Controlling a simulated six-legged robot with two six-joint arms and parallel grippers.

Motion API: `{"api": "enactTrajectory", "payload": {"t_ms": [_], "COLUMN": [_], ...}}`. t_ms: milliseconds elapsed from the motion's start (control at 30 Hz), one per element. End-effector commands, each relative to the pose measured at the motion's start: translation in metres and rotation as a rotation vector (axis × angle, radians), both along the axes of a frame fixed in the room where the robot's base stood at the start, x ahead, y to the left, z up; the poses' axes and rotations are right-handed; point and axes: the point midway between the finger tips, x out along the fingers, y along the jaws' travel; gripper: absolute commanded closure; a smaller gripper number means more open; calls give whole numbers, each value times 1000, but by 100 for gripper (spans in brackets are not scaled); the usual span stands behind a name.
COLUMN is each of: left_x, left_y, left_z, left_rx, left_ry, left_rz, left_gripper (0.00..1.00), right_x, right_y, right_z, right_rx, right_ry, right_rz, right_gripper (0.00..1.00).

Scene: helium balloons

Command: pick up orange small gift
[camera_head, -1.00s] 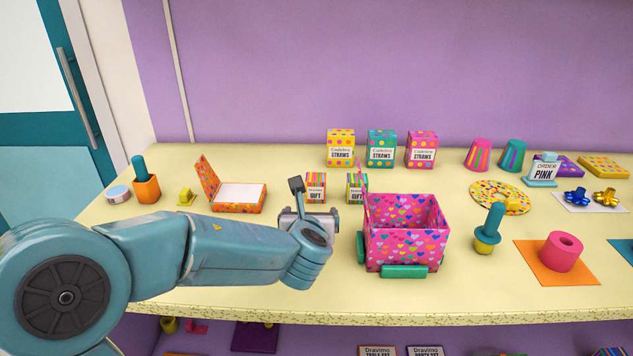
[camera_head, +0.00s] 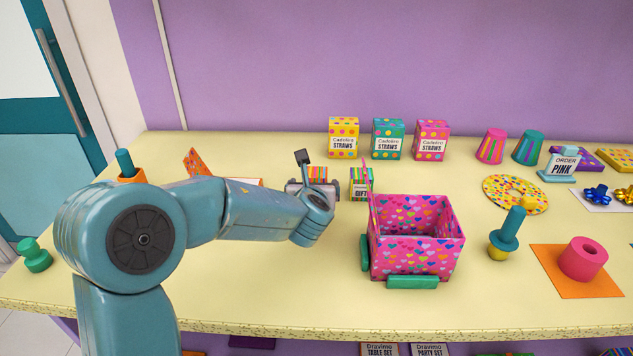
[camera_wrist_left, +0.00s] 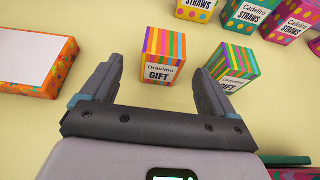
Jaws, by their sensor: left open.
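The orange small gift (camera_wrist_left: 164,54) is a box with orange, green and purple stripes and a white "GIFT" label. In the left wrist view it stands just ahead of my open left gripper (camera_wrist_left: 158,74), between the lines of its two fingers. In the head view the gift (camera_head: 317,173) shows only its upper part, as my left gripper (camera_head: 312,188) hides the lower part. I cannot tell if they touch. A second striped gift box (camera_wrist_left: 232,66), greener, stands to the right, close beyond the right finger. My right gripper is not in view.
A pink heart-patterned box (camera_head: 415,235) stands open at the right of my gripper. An orange box with a white panel (camera_wrist_left: 36,55) lies left. Straws boxes (camera_head: 387,139) stand behind. The table front (camera_head: 290,290) is clear.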

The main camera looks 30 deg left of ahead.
Motion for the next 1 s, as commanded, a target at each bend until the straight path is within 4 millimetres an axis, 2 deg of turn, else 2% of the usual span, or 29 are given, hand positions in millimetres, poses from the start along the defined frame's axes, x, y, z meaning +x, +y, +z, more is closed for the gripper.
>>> {"api": "enactTrajectory", "payload": {"t_ms": [100,367,600,900,933,1000], "left_x": [18,38,71,77,77,77], "left_y": [11,22,39,42,42,42], "left_z": [-8,-15,-27,-30,-30,-30], "left_rx": [0,0,0,0,0,0], "left_ry": [1,1,0,-1,-1,-1], "left_rz": [2,1,1,-1,-1,-1], "left_gripper": [12,12,12,12,18,41], "right_x": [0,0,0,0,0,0], "right_y": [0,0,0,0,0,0], "right_z": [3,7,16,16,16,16], "right_rx": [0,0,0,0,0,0], "right_ry": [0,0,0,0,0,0], "right_rz": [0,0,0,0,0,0], "right_gripper": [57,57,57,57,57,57]}}
